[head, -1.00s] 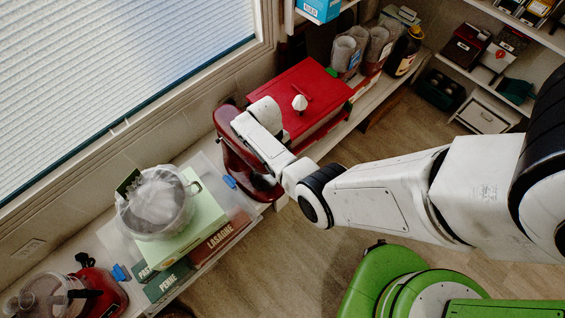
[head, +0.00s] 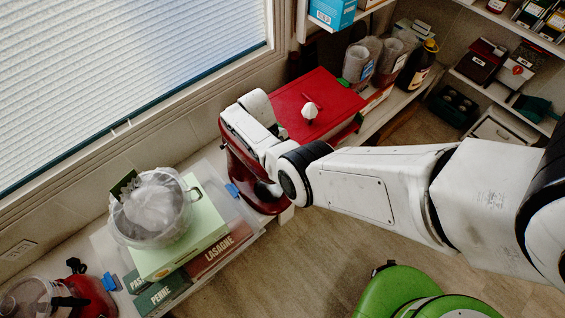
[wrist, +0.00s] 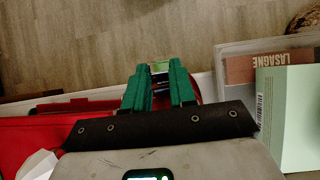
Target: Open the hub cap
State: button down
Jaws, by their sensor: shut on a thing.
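The dark red stand mixer (head: 241,160) stands on the shelf below the window in the head view. My white wrist is over its top, hiding much of it. In the wrist view my gripper (wrist: 160,72) has two green fingers, close together and shut on a small pale part between their tips. This part is probably the hub cap (wrist: 160,67), but it is too small to be sure. A bit of the red mixer (wrist: 194,86) shows beside the fingers. In the head view the fingers and the hub cap are hidden behind my wrist.
A red box (head: 335,92) with a white pointed item (head: 309,111) stands right beside the mixer. A pale green box (head: 205,238) carrying a clear pot (head: 150,208) stands on the left, by a lasagne box (head: 217,252). The wooden floor (head: 300,265) in front is open.

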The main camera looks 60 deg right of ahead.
jog(key=shift+f, duration=0.15)
jog(key=c, duration=0.9)
grip_release()
jog(key=v, duration=1.1)
jog(key=shift+s+f, duration=0.1)
